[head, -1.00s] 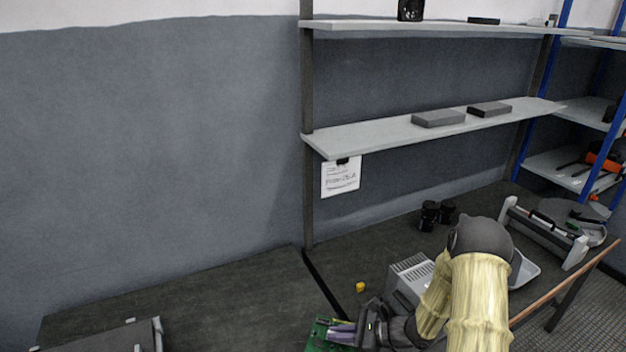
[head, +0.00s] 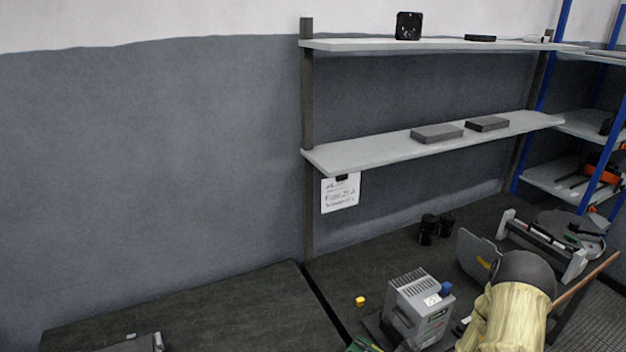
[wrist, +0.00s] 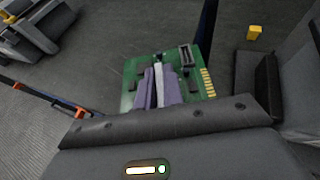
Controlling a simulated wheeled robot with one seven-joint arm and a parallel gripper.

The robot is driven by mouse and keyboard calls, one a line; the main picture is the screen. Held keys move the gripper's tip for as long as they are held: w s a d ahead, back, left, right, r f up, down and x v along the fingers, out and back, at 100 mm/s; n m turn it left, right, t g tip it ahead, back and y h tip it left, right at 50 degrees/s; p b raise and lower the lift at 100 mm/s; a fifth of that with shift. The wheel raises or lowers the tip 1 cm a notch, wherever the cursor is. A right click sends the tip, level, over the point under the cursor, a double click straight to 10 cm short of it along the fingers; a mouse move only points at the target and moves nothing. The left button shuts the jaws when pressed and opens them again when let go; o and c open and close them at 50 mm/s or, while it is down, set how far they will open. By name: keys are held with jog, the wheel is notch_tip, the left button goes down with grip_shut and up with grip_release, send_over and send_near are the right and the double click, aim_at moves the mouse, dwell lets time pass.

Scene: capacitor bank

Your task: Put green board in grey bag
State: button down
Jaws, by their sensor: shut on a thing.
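The green board (wrist: 185,72) is a circuit board with gold contacts along its right side. My gripper (wrist: 160,85) has its purple fingers shut on the board in the wrist view. In the head view a sliver of the board (head: 362,346) shows at the bottom edge, and most of my gripper is cut off there. A grey, flat-topped thing (head: 138,344) stands partly out of frame at the lower left of the head view. It may be the grey bag, but I cannot tell. Its opening is not visible.
A grey boxy device (head: 420,308) with a blue knob stands right of my gripper. A small yellow block (head: 360,301) lies near the table seam. Black cylinders (head: 428,229) stand farther back. The left table (head: 210,315) is clear in its visible middle. Shelves (head: 380,155) hang above the right table.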

jog(key=shift+a+r+m+t+h, duration=0.1)
jog(key=shift+a+m+t+h, duration=0.2)
jog(key=shift+m+t+h, duration=0.4)
jog(key=shift+d+m+t+h, duration=0.1)
jog(key=shift+m+t+h, duration=0.2)
jog(key=shift+m, duration=0.3)
jog(key=shift+s+d+f+m+t+h, duration=0.1)
jog(key=shift+d+m+t+h, duration=0.15)
jog(key=shift+m+t+h, duration=0.15)
jog(key=shift+d+f+m+t+h, duration=0.1)
jog(key=shift+d+m+t+h, duration=0.15)
jog(key=shift+m+h, duration=0.25)
